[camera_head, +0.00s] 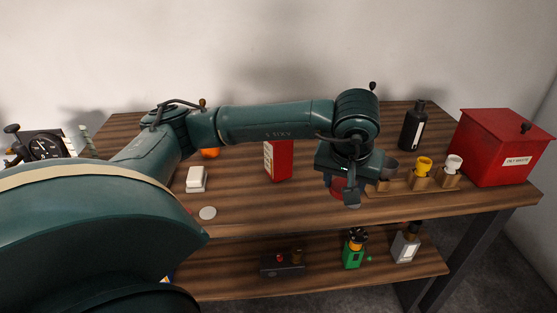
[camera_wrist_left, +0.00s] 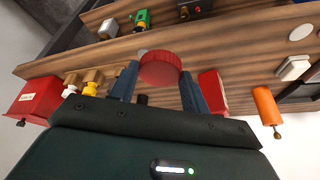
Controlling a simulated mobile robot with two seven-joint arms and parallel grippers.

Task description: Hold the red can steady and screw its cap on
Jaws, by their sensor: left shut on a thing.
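The red can (camera_head: 278,160), a boxy tin with a pale label, stands upright mid-table. It also shows in the wrist view (camera_wrist_left: 213,92), right of the fingers. My left gripper (camera_head: 342,196) is right of the can, low over the table's front part. In the wrist view its blue-grey fingers (camera_wrist_left: 158,76) are shut on a round red ribbed piece, which looks like the cap (camera_wrist_left: 160,66). In the head view this red cap is mostly hidden by the gripper. The cap is apart from the can. The can's top is hard to make out behind my arm. My right gripper is not in view.
A wooden rack (camera_head: 402,191) with a yellow cap (camera_head: 424,164) and a white cap (camera_head: 453,163) lies right of the gripper. A black bottle (camera_head: 413,125) and red waste bin (camera_head: 505,147) stand beyond. A white block (camera_head: 197,179) and pale disc (camera_head: 208,213) lie left. Bottles stand on the lower shelf.

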